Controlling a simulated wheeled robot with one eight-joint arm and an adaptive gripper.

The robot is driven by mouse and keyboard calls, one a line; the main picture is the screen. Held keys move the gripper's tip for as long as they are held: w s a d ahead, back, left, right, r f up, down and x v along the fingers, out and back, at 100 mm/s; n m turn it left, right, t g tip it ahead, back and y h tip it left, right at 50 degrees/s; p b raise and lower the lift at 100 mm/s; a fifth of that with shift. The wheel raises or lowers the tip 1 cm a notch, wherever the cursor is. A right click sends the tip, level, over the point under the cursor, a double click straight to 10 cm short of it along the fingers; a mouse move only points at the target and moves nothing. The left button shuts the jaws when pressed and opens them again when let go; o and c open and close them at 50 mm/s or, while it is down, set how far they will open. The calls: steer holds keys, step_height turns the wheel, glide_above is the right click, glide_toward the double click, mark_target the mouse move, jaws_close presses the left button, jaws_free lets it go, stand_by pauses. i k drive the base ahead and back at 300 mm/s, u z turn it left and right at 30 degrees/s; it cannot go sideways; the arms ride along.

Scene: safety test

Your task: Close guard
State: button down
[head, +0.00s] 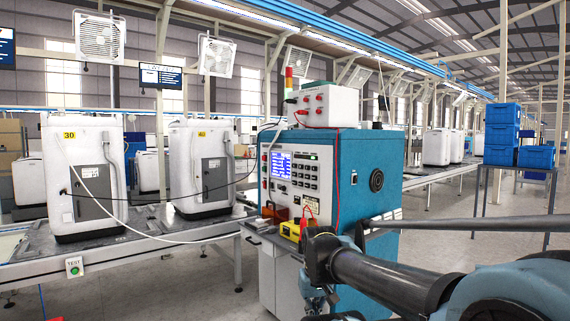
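No part that I can clearly pick out as the guard shows in the head view. A blue and white test cabinet (362,165) stands at the centre, with a lit blue screen (280,165) and a keypad on its front. My arm reaches in from the lower right, and its dark end is in front of the cabinet's lower right part. My gripper (318,300) seems to hang low there, near the bottom edge. It is partly hidden, and its fingers are too unclear to tell open from shut. A long dark bar (470,222) crosses above my arm; what it belongs to is unclear.
White appliances (84,185) stand on the conveyor (165,252) at left, with cables running to the cabinet. A yellow device (290,231) sits on the cabinet's front ledge. A green TEST button (74,267) is on the conveyor's edge. Blue crates (502,137) stand on a table at right.

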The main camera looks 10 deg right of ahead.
mark_target(280, 213)
steer(key=z, duration=0.1)
steer(key=i, duration=1)
steer(key=u, duration=0.1)
